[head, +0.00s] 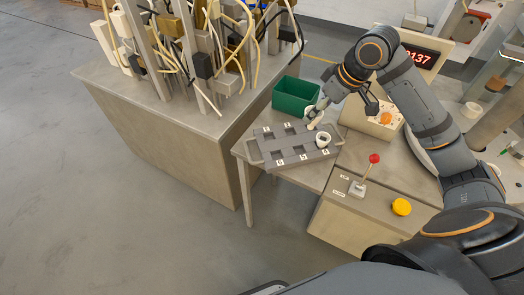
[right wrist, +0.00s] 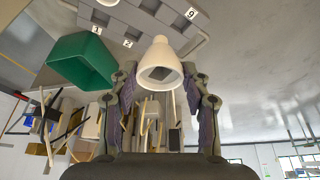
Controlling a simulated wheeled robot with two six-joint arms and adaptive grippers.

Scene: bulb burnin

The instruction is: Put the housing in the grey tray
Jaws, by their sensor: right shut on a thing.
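The grey tray (head: 268,148) has several square pockets with number labels and a handle at each end. My right gripper (head: 315,125) is shut on the housing. In the right wrist view the housing (right wrist: 160,50) sits between the fingertips, open end towards the camera, narrow end towards the tray (right wrist: 130,12). I cannot tell whether it touches the tray. My left gripper is not in view.
A green bin (head: 295,96) stands behind the tray. A cluttered cable bench (head: 160,110) stands left.

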